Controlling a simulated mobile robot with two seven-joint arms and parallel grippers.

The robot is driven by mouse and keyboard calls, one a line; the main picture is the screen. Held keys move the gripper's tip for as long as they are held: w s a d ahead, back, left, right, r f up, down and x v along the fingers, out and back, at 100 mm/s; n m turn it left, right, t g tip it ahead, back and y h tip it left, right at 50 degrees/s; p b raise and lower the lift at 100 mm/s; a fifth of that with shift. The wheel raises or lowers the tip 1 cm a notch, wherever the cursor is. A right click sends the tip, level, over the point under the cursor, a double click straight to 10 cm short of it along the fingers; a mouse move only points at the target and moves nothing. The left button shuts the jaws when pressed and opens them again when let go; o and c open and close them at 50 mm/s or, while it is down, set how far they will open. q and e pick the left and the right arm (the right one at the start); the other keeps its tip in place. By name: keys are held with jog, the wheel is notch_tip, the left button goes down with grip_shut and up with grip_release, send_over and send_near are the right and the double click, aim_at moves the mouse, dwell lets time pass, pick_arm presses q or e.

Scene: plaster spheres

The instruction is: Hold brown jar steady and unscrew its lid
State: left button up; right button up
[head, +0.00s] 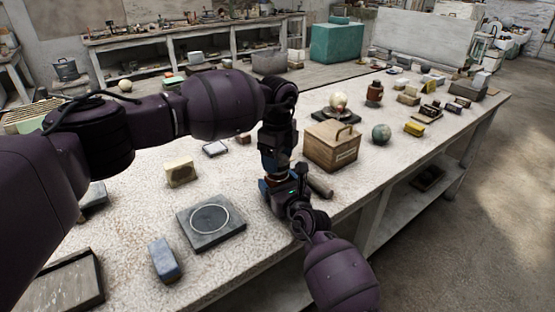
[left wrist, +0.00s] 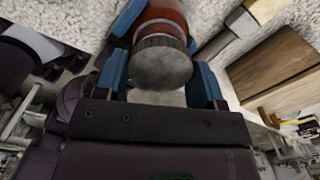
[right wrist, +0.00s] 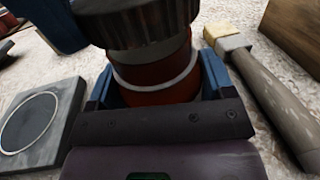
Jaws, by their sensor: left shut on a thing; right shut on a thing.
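The brown jar (right wrist: 155,72) stands upright in the right wrist view, reddish brown with a white band. My right gripper (right wrist: 159,84) is shut around its body. The grey ribbed metal lid (left wrist: 163,62) shows in the left wrist view at the top of the jar, between the blue fingers of my left gripper (left wrist: 161,48), which is shut on it. A pale and reddish strip of neck shows beneath the lid in the right wrist view; I cannot tell whether the lid is loose. In the head view my grippers hide nearly all of the jar.
A dark slab with a ring (head: 211,217) lies to the left. Another brown jar (head: 374,93) stands farther back. The table's front edge is near.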

pick_arm(q)
jog(key=shift+r, duration=0.1)
jog(key=shift+r, duration=1.95)
pick_arm(e)
jog(key=o, duration=1.7)
